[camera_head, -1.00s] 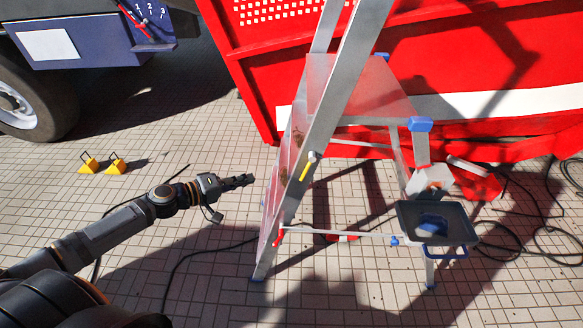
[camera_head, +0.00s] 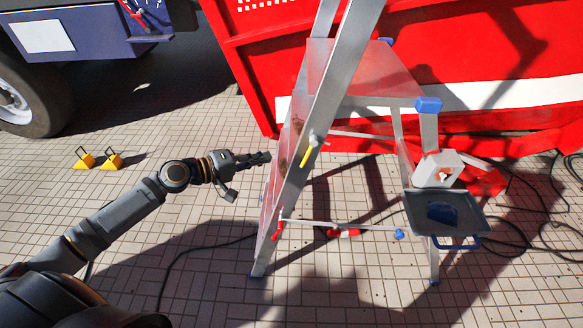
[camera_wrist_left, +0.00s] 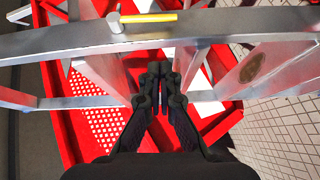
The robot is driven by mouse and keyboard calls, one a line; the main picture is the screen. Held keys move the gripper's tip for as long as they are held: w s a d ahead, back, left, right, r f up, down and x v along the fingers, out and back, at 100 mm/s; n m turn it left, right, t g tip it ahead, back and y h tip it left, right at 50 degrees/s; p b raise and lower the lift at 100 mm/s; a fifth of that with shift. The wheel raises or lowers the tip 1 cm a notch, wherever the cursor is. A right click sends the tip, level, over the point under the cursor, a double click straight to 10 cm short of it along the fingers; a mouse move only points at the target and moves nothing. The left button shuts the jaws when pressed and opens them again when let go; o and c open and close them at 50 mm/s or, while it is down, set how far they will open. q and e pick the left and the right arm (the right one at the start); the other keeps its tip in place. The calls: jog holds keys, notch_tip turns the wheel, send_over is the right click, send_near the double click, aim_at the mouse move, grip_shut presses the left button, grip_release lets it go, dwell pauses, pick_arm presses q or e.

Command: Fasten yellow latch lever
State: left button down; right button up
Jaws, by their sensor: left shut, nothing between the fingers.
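The yellow latch lever (camera_head: 307,156) is on the outer face of the ladder's metal side rail (camera_head: 322,120). In the head view it hangs down and slants to the left from its pivot. In the left wrist view the yellow lever (camera_wrist_left: 150,17) shows near the top, beside a round metal pin (camera_wrist_left: 115,22). My left gripper (camera_head: 266,157) is shut and empty, to the left of the rail and at about the lever's height in the picture. It also shows in the left wrist view (camera_wrist_left: 160,70), below the rail in the picture. My right gripper is not in view.
The stepladder's platform (camera_head: 375,72) and blue-footed legs stand before a red container (camera_head: 265,100). A grey tray (camera_head: 420,213) hangs at the right. A red lever (camera_head: 279,228) sits low on the rail. Cables and yellow chocks (camera_head: 84,162) lie on the tiled floor.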

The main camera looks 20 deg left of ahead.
aim_at(308, 153)
pick_arm(q)
jog(key=x, duration=0.5)
jog(key=shift+w+d+p, duration=0.2)
jog(key=shift+w+p, duration=0.05)
jog(key=shift+p, duration=0.15)
jog(key=d, duration=0.1)
jog(key=d+f+p, duration=0.1)
jog(key=d, duration=0.1)
jog(key=shift+w, duration=0.1)
jog(key=shift+d+f, duration=0.2)
jog(key=shift+d, duration=0.15)
